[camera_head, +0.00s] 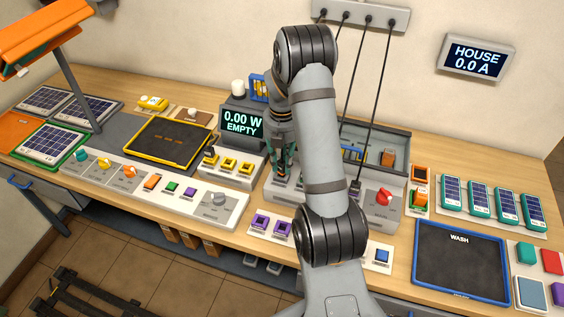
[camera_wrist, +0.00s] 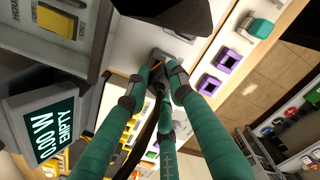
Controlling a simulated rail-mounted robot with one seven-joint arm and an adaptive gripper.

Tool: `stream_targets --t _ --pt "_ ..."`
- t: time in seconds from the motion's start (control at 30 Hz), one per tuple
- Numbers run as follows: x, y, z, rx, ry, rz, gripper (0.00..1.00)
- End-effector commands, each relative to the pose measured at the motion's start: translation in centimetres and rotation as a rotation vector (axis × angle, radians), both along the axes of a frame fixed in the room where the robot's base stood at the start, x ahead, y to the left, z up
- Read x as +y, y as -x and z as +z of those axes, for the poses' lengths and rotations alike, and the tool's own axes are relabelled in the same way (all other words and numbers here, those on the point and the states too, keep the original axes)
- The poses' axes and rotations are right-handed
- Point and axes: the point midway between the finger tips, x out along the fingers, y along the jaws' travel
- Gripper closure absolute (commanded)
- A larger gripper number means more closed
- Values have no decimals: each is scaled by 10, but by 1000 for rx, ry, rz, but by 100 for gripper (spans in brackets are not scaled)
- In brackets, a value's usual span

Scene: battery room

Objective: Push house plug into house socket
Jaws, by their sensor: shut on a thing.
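My gripper (camera_head: 283,172) is pointing down over the grey socket panel behind the middle of the bench, left of my arm's links. In the wrist view its teal fingers (camera_wrist: 167,72) are shut on a dark plug (camera_wrist: 162,58), the house plug by its place in the grip. A black cable (camera_wrist: 144,140) runs from the plug past the fingers. The plug is close to a pale panel face; I cannot tell whether it touches it or is seated. The house socket cannot be made out, as the fingers and plug cover that area.
Another dark plug (camera_head: 355,187) with a hanging cable stands right of my arm, near a red knob (camera_head: 383,197). A display reading EMPTY (camera_head: 241,123) stands close on the left. The wall display reads HOUSE 0.0 A (camera_head: 477,58). Purple sockets (camera_head: 259,222) lie in front.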

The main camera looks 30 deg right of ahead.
Motion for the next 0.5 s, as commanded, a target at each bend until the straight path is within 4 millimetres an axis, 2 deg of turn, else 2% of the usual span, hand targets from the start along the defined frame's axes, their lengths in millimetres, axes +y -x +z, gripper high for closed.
stream_targets --t 0.5 --pt "0 0 -10 0 0 0 100"
